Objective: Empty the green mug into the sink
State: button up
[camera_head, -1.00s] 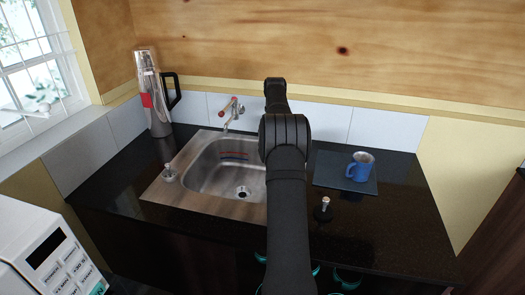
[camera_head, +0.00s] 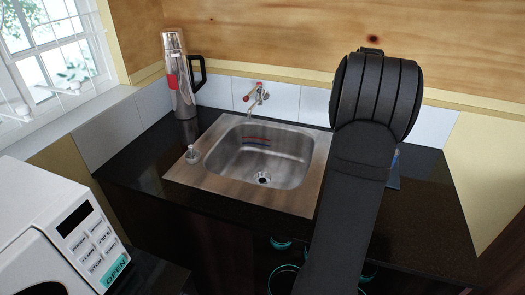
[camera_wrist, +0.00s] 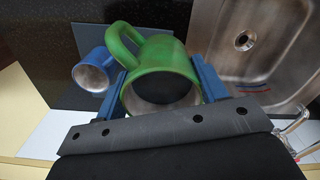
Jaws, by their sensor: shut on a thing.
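The green mug (camera_wrist: 166,56) is between the two blue fingers of my gripper (camera_wrist: 158,68) in the wrist view, and the gripper is shut on it. Its handle points away to the upper left, and its mouth faces the camera. The inside looks dark, and I cannot tell what it holds. The sink (camera_head: 262,160) is left of my arm in the head view; its basin shows no mug. The sink also shows at the upper right in the wrist view (camera_wrist: 285,40), beside the mug. In the head view my arm hides the gripper and green mug.
A blue mug (camera_wrist: 90,72) stands on a dark mat (camera_wrist: 92,36), close to the green mug in the wrist view. The tap (camera_head: 258,95) rises behind the basin. A steel flask (camera_head: 179,75) stands at the back left, and a white microwave (camera_head: 62,220) at the front left.

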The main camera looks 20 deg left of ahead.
jog(key=shift+s+d+r+m, duration=1.05)
jog(key=shift+s+d+m, duration=0.85)
jog(key=shift+s+d, duration=1.45)
jog(key=w+a+f+m, duration=0.15)
jog(key=w+a, duration=0.25)
jog(key=a, duration=0.4)
jog(key=w+a+f, duration=0.2)
jog(key=w+a, duration=0.1)
jog(key=a, duration=0.4)
jog(key=w+a+f, duration=0.2)
jog(key=w+a, duration=0.2)
jog(key=a, duration=0.4)
jog(key=a+f+m, duration=0.1)
jog(key=a+f, duration=0.3)
jog(key=a, duration=0.5)
jog(key=a+f+m, duration=0.1)
jog(key=a+f, duration=0.3)
jog(key=a, duration=0.6)
jog(key=a+f+m, duration=0.1)
jog(key=a+f, duration=0.3)
jog(key=a, duration=0.5)
jog(key=shift+w+a+f, duration=0.15)
jog(key=shift+w+f, duration=0.05)
jog(key=shift+w, duration=0.05)
jog(key=shift+d+f+y, duration=0.25)
jog(key=shift+d+y, duration=0.85)
jog(key=shift+y, duration=0.25)
jog(key=shift+d+f+y, duration=0.25)
jog(key=shift+d+y, duration=0.8)
jog(key=shift+y, duration=0.3)
